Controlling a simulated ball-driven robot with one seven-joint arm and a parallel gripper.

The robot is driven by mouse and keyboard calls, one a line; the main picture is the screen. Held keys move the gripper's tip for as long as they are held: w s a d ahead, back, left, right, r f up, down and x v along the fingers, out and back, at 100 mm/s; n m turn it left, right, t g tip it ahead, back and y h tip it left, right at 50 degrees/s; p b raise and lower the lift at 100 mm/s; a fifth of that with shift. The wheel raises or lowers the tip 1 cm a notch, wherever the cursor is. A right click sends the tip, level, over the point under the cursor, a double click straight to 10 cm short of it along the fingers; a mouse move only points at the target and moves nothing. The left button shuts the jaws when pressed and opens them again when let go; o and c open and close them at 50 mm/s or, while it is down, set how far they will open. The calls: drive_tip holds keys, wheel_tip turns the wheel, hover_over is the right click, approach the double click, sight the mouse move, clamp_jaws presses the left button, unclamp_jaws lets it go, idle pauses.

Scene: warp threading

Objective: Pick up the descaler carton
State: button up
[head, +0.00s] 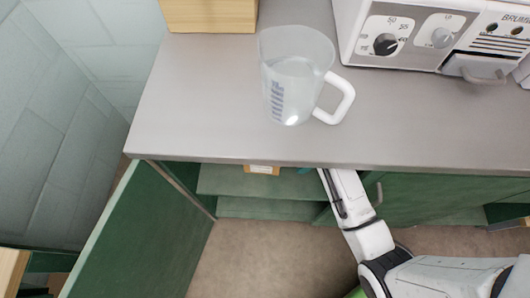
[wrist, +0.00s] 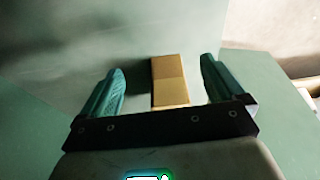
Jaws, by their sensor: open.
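A tan carton (wrist: 169,80), which I take to be the descaler carton, stands inside the green cabinet in the wrist view. My gripper (wrist: 162,80) is open and empty, with a finger on each side of the carton and gaps between. In the head view only a small tan and white part of the carton (head: 262,169) shows under the counter edge. My arm reaches into the cabinet there, and my gripper is mostly hidden by the counter.
The grey counter (head: 200,110) overhangs the cabinet shelf (head: 230,180). A green door (head: 145,235) hangs open at the left. A clear measuring jug (head: 290,85) and a white appliance (head: 430,40) stand on the counter, with a wooden block (head: 208,15) at the back.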

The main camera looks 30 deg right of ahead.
sight(248, 168)
drive_tip(key=w+a, duration=0.1)
drive_tip(key=a, duration=0.1)
drive_tip(key=w+a, duration=0.2)
drive_tip(key=w+a+b, duration=0.1)
drive_tip(key=w+a, duration=0.1)
drive_tip(key=a, duration=0.1)
drive_tip(key=w+a, duration=0.1)
drive_tip(key=w+a+b, duration=0.1)
drive_tip(key=a, duration=0.1)
drive_tip(key=x, duration=0.2)
drive_tip(key=shift+f+b, duration=0.3)
drive_tip(key=shift+b, duration=0.1)
drive_tip(key=shift+f, duration=0.2)
drive_tip(key=shift+f, duration=0.25)
drive_tip(key=c, duration=1.2)
drive_tip(key=shift+w, duration=0.1)
drive_tip(key=shift+c, duration=0.5)
drive_tip(key=shift+r, duration=0.15)
